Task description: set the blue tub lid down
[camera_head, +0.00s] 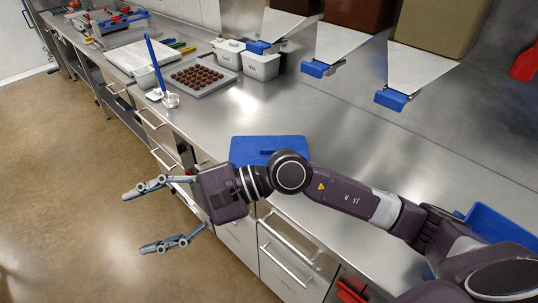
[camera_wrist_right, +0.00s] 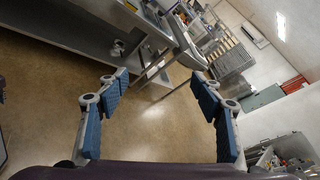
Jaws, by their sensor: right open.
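The blue tub lid (camera_head: 248,147) lies flat on the steel counter near its front edge in the head view. It is a blue rectangle with a dark bar-shaped handle, and my right arm hides part of its near side. My right gripper (camera_head: 137,222) is open and empty, its two fingers spread wide, out over the floor in front of the counter and apart from the lid. In the right wrist view the gripper (camera_wrist_right: 158,78) also has nothing between its fingers, and the lid does not show there. My left gripper is not in view.
A blue tub (camera_head: 490,222) stands at the right, partly behind my arm. Hoppers with blue-tipped chutes (camera_head: 392,98) hang above the counter. Further left are a tray of brown chocolates (camera_head: 200,78), white tubs (camera_head: 262,66) and a blue-handled tool (camera_head: 156,62). The counter between is clear.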

